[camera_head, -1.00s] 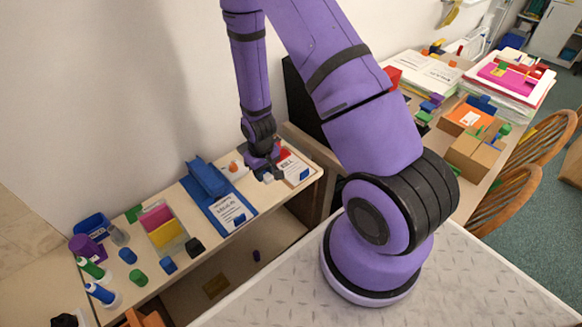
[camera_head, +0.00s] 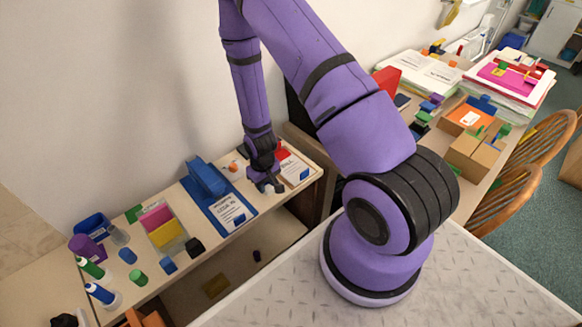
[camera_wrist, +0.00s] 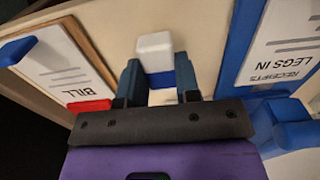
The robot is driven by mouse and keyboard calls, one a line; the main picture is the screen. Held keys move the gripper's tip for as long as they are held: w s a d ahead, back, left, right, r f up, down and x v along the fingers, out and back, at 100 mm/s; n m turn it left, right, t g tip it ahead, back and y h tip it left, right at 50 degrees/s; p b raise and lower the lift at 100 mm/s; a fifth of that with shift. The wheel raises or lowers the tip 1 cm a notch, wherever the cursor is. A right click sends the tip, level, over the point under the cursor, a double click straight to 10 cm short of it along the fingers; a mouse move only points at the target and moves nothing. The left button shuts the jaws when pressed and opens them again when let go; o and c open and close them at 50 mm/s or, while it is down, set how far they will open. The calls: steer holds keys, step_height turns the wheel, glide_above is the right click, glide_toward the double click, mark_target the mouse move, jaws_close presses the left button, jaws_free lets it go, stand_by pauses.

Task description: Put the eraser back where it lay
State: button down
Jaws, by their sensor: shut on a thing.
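The eraser (camera_wrist: 154,45) is a white block with a blue band, seen between the two fingers in the wrist view. My gripper (camera_wrist: 158,75) is shut on it, one finger on each side. In the head view my gripper (camera_head: 268,186) points down over the right part of the low shelf top, near its front edge, between two clipboards. The eraser is too small and too covered by the gripper to make out clearly there. Whether its end touches the shelf top cannot be told.
A blue clipboard (camera_head: 229,212) with a blue binder-like block (camera_head: 207,178) lies left of my gripper. A wooden clipboard (camera_wrist: 52,65) with a red clip (camera_wrist: 90,106) lies on the other side.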

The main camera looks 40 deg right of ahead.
steer(key=shift+f, duration=0.6)
stand_by(0.3)
steer(key=shift+c, duration=0.9)
jaws_free()
steer(key=shift+r, duration=0.15)
